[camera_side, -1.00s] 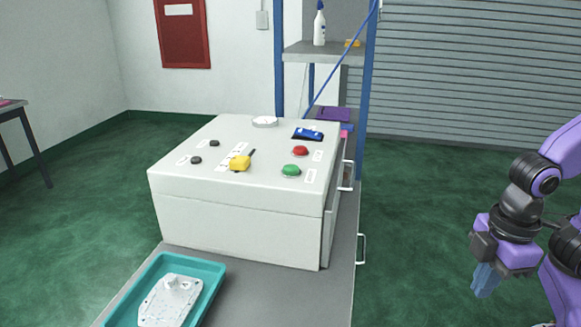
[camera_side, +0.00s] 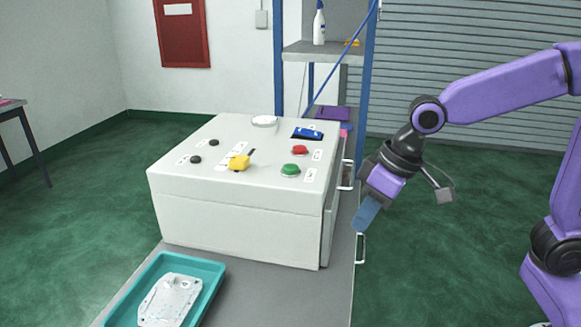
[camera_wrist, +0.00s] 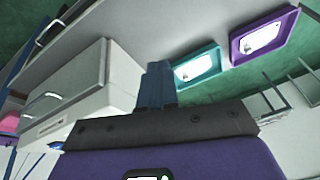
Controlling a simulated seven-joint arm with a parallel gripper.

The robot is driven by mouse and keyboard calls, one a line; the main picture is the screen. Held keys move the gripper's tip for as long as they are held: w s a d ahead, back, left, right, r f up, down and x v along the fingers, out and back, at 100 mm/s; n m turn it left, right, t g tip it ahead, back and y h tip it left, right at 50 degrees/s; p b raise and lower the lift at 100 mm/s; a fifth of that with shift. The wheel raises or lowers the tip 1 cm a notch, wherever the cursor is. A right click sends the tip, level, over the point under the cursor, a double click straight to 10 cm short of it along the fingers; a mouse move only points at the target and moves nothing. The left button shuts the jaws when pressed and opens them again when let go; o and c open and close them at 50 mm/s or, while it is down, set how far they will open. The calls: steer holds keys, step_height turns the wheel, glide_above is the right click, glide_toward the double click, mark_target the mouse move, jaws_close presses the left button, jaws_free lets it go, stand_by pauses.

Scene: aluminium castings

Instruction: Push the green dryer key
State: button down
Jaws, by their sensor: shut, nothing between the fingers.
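The green key (camera_side: 290,170) is a round button on the sloping top of a white control box, near its right edge, with a white label beside it. My gripper (camera_side: 366,214) is to the right of the box in the side view, fingers pointing down and left, apart from the box and the key. Its blue fingers are together and empty; they also show in the wrist view (camera_wrist: 157,84). The green key cannot be made out in the wrist view, where the white box (camera_wrist: 85,95) is at the left.
A red button (camera_side: 300,150), a yellow knob (camera_side: 240,163), two black buttons and a blue object (camera_side: 307,134) are on the box top. A teal tray (camera_side: 216,290) with a casting lies in front. A blue-post shelf (camera_side: 325,48) stands behind. A purple tray (camera_wrist: 291,18) shows in the wrist view.

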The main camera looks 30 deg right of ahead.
steer(key=w+r+m+t, duration=0.1)
steer(key=w+r+m, duration=0.15)
steer(key=w, duration=0.55)
steer(key=w+r+m+t, duration=0.2)
steer(key=w+m, duration=0.1)
steer(key=w, duration=0.5)
step_height(320, 180, up, 4)
steer(key=m+t, duration=0.3)
steer(key=m, duration=0.2)
glide_above(294, 167)
steer(key=shift+f, duration=0.2)
steer(key=shift+f, duration=4.4)
steer(key=shift+f, duration=0.1)
steer(key=shift+f, duration=0.35)
